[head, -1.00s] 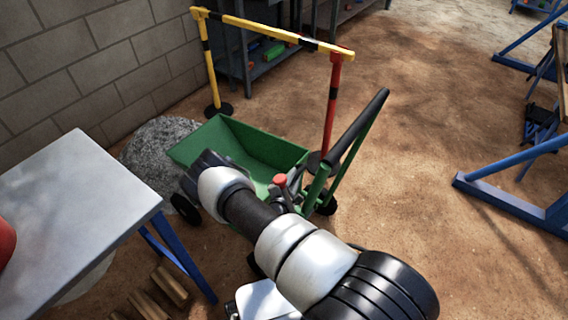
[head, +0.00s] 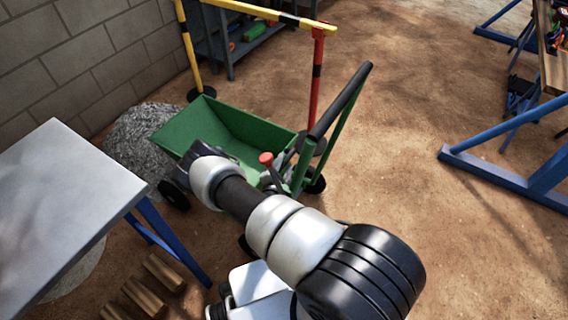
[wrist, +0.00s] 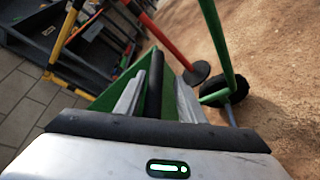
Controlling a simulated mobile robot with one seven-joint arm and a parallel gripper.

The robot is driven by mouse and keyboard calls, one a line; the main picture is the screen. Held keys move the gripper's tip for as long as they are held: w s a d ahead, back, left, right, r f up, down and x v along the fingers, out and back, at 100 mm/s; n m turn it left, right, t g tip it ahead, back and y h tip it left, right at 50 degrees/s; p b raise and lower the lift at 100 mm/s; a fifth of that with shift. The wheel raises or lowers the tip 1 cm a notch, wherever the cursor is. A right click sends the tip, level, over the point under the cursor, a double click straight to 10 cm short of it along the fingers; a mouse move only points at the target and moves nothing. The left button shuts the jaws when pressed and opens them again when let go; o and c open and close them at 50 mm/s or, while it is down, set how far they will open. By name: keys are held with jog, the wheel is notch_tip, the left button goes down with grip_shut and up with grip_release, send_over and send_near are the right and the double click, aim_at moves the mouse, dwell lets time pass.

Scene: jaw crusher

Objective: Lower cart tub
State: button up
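The green cart tub (head: 226,126) stands in the middle of the head view, its hollow facing up. I cannot tell whether it is tilted. The cart's black push handle (head: 341,99) rises at its right on green bars. A lever with a red knob (head: 266,158) stands at the tub's near right side. My gripper (head: 274,178) is beside this lever, partly hidden by my arm. In the wrist view my gripper's grey fingers (wrist: 158,100) are apart, with a dark bar (wrist: 155,85) between them and green tub surface behind. Contact with the bar is unclear.
A grey table (head: 70,190) stands at the left, with wooden blocks (head: 150,285) on the ground below. A gravel heap (head: 140,135) lies behind the cart. A yellow and red barrier (head: 316,75) stands beyond it. Blue trestles (head: 500,175) are at the right; the dirt between is clear.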

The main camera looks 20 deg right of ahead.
notch_tip(320, 180, up, 10)
jog(key=p, duration=0.4)
jog(key=shift+r, duration=0.1)
